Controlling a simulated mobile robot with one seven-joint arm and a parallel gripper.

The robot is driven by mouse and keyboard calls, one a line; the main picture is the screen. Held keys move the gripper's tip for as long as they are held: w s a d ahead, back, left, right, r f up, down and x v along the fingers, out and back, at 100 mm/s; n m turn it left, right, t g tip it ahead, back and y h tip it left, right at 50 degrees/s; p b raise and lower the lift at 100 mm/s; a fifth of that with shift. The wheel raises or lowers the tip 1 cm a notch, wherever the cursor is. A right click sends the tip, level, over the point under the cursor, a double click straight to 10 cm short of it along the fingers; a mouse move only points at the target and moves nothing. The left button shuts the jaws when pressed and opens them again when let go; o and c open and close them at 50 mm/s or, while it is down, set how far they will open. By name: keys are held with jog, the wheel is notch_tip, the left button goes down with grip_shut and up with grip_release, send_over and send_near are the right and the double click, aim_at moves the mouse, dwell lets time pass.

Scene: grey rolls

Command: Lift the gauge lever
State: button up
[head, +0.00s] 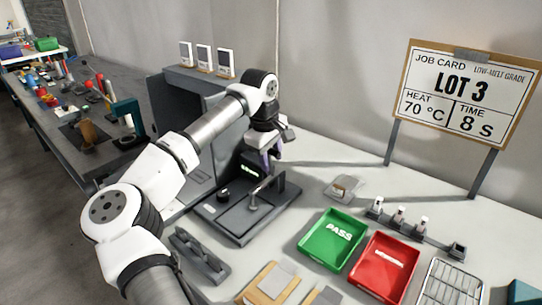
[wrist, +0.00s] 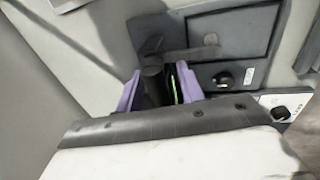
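The gauge (head: 232,222) is a dark flat unit on the bench, with a raised plate. It also shows in the wrist view (wrist: 262,45). Its lever (head: 262,186) is a thin bar with a round end on a short post; in the wrist view the lever (wrist: 188,54) lies across the plate. My gripper (head: 268,160) is above the back of the gauge, pointing down. In the wrist view my gripper's purple fingers (wrist: 158,90) stand apart, with a dark upright part between them. Whether they touch it is hidden.
A black knob (head: 223,195) sits on the gauge's left. A dark cabinet (head: 190,110) stands close behind my arm. The green PASS tray (head: 318,262), red tray (head: 365,285) and wire rack (head: 428,290) are to the right. A job card (head: 468,90) stands at the back.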

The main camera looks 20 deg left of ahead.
jog(key=shift+c, duration=0.5)
grip_shut()
